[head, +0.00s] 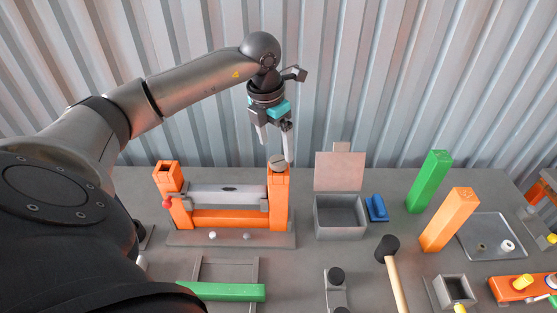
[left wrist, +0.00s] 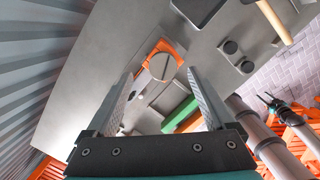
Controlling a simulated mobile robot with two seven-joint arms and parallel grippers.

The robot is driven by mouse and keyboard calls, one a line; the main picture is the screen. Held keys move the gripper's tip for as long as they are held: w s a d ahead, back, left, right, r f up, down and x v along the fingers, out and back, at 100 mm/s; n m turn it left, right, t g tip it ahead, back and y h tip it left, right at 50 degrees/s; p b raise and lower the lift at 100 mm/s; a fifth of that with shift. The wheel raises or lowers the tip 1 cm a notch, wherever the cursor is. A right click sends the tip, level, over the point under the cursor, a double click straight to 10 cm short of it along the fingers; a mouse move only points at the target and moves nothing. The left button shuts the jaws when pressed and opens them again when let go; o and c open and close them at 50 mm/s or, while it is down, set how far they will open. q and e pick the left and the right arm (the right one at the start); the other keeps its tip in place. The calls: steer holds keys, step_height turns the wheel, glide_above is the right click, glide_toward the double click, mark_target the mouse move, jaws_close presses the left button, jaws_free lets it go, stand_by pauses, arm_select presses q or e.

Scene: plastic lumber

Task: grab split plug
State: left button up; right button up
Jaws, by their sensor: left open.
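The split plug (head: 277,162) is a round grey-beige piece with a slot across its top. It sits in the top of the right orange post (head: 278,205) of a frame on the table. My left gripper (head: 275,146) is open above that post, its fingers pointing down. In the left wrist view, the split plug (left wrist: 163,67) lies between and beyond the tips of my open left gripper (left wrist: 158,76). The fingers look clear of it, and nothing is held. My right gripper is not in view.
A grey open box (head: 340,218) with a raised lid and a blue block (head: 376,208) stand right of the frame. A corrugated wall is behind.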

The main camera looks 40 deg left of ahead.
mark_target(278, 160)
arm_select(q)
steer(key=f, duration=0.4)
steer(key=shift+w+d+f+p, duration=0.15)
steer(key=shift+w+d+p, duration=0.05)
steer(key=shift+p, duration=0.2)
jaws_close()
